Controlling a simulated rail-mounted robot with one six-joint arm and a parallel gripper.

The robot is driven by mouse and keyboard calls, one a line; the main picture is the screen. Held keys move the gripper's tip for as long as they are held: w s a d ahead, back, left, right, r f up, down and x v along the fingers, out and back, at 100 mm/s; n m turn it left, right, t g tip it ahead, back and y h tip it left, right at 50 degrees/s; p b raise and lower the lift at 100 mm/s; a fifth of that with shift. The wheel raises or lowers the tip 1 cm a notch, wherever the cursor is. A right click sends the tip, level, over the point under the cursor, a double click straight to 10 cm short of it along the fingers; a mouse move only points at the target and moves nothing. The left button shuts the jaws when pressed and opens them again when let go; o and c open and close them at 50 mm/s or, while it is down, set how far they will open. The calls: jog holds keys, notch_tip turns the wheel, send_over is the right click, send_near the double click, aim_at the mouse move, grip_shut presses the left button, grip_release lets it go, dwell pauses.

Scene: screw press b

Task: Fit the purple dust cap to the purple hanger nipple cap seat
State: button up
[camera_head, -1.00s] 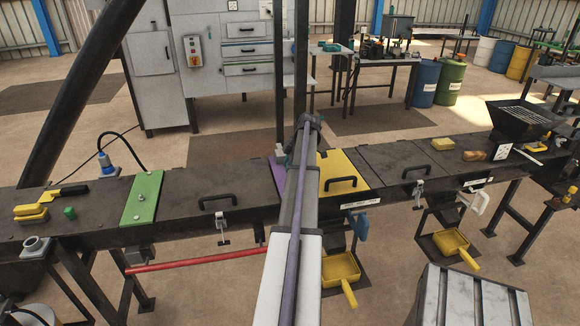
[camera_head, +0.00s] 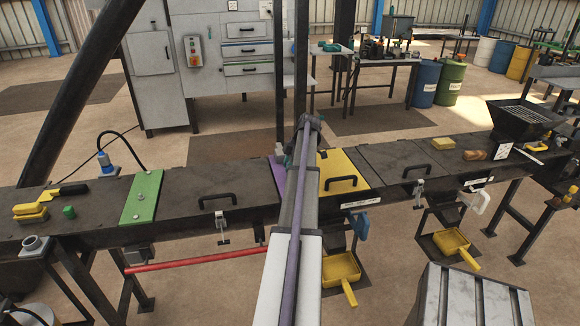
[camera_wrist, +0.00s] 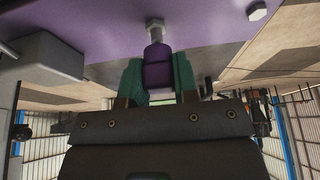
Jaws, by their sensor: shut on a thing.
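In the wrist view, the purple dust cap (camera_wrist: 157,54) is held between the two teal fingers of my gripper (camera_wrist: 158,78). The gripper is shut on it. A metal nipple (camera_wrist: 155,27) sticks out of the purple hanger plate (camera_wrist: 100,25), directly in line with the cap's far end. The cap's end meets the nipple's tip in the picture; I cannot tell whether they touch or how far the cap covers it. In the head view, the purple plate (camera_head: 278,177) shows beside my arm, which hides the cap and most of the gripper.
A hex bolt (camera_wrist: 257,11) sits on the purple plate to the right, and a grey block (camera_wrist: 45,58) is close at left. In the head view, a yellow plate (camera_head: 340,168) lies right of my arm and a green plate (camera_head: 143,198) lies further left on the bench.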

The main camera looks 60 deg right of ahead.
jog(key=shift+f+b, duration=1)
jog(key=shift+f, duration=0.15)
jog(key=shift+r, duration=0.1)
jog(key=o, duration=1)
jog(key=shift+o, duration=0.2)
jog(key=p+v, duration=1)
jog(key=shift+r, duration=0.4)
jog(key=shift+d, duration=0.1)
